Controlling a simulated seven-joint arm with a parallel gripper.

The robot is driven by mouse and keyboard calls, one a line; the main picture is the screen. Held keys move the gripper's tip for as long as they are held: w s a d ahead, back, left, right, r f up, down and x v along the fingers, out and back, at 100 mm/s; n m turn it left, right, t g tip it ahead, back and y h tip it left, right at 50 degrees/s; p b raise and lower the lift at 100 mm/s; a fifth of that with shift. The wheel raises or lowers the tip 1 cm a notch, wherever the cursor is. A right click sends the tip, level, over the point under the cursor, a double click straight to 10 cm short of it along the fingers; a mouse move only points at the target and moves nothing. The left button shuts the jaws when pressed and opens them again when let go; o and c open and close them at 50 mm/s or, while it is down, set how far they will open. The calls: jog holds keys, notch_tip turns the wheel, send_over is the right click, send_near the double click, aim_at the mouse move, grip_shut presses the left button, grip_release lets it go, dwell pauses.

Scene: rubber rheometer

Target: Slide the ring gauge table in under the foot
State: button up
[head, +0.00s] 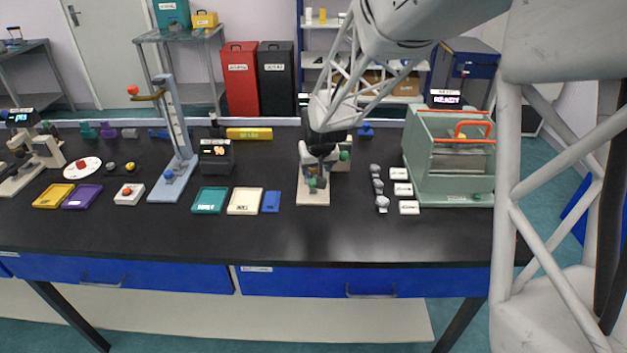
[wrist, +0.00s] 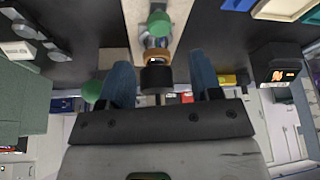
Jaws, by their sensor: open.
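The gauge stands mid-bench on a cream base (head: 312,196), largely hidden by my arm in the head view. A green knob (head: 312,183) sits low at the base's front; in the wrist view a green knob (wrist: 158,20) stands over the cream base (wrist: 141,12). Beside it there are a brass-coloured ring (wrist: 157,56) and a dark round part (wrist: 157,77). I cannot tell which part is the table and which the foot. My gripper (wrist: 161,66) is open, its blue fingers apart on either side of the dark part. Contact cannot be told.
A green cabinet-like machine (head: 450,150) stands to the right, with grey weights (head: 382,202) and white labels before it. Left are a blue tray (head: 271,201), cream tray (head: 245,200), teal tray (head: 209,200) and a display box (head: 216,155). The front bench strip is clear.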

aim_at(313, 181)
jog(key=shift+f, duration=0.2)
jog(key=shift+x, duration=3.7)
